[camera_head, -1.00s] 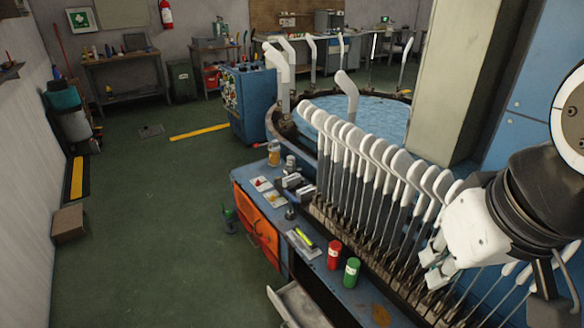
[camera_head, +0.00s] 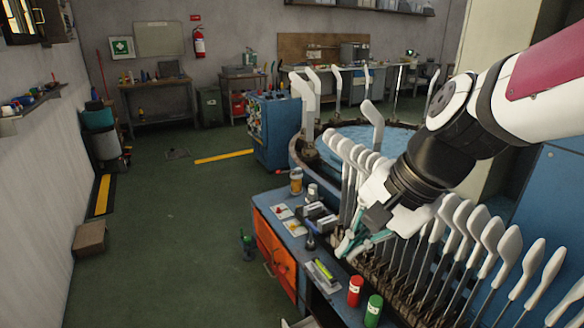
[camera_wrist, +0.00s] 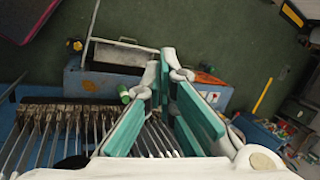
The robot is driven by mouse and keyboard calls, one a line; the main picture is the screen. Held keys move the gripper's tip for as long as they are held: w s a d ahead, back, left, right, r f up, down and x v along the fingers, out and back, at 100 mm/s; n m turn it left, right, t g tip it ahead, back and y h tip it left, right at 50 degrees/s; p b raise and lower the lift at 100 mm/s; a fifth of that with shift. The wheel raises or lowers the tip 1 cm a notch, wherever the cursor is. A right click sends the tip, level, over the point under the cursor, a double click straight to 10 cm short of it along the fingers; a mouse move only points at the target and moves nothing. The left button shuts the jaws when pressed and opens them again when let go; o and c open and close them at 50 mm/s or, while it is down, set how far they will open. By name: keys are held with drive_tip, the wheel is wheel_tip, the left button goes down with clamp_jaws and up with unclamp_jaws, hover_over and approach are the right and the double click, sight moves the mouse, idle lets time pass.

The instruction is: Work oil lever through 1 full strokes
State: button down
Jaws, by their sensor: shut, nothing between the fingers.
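I cannot make out the oil lever for certain in either view. A small green and dark fitting (camera_head: 248,245) juts from the left side of the blue bench (camera_head: 290,200) in the head view; I cannot tell what it is. My gripper (camera_head: 350,245), with teal finger pads, is shut and empty. It hangs over the row of white sock forms (camera_head: 482,228), above the bench's inner edge. In the wrist view my gripper (camera_wrist: 168,68) points across the bench, and part of the rack is hidden behind it.
A red can (camera_head: 355,291) and a green can (camera_head: 373,310) stand at the bench's near end. The upright white forms crowd the space beneath and right of my arm. A round blue-topped table (camera_head: 350,140) lies behind. The green floor at left is mostly clear.

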drive_tip(key=w+a+f+m+y+b, duration=0.1)
drive_tip(key=w+a+f+m+y, duration=0.1)
drive_tip(key=w+a+f+m, duration=0.45)
drive_tip(key=w+a+f+m+y+b, duration=0.1)
drive_tip(key=w+a+f+m, duration=0.3)
drive_tip(key=w+f+m, duration=0.45)
drive_tip(key=w+a+f+m+b, duration=0.1)
drive_tip(key=w+f+m, duration=0.3)
drive_tip(key=f, duration=0.5)
drive_tip(key=w+a+f+m+y+b, duration=0.1)
drive_tip(key=w+a+f+m, duration=0.1)
drive_tip(key=w+f+m, duration=0.3)
wheel_tip(320, 180, down, 4)
drive_tip(key=shift+w+f, duration=0.2)
drive_tip(key=shift+w, duration=0.35)
drive_tip(key=shift+a, duration=0.2)
